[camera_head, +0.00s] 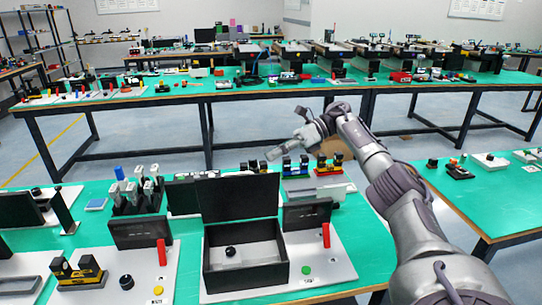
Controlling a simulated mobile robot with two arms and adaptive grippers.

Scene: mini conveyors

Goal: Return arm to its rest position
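My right arm (395,195) comes in from the lower right and reaches up over the near green table. Its gripper (273,154) is raised above the back edge of that table and points left. The fingers look narrow and small, and I cannot tell whether they are open or shut. I see no object hanging from them. My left arm and gripper are not in view.
Below stands an open black box (246,272) with a raised lid, beside a red switch (326,235) and a green button (306,270). Black holders (128,205) stand left. Small yellow and blue connectors (290,165) sit near the gripper. An aisle separates the far tables.

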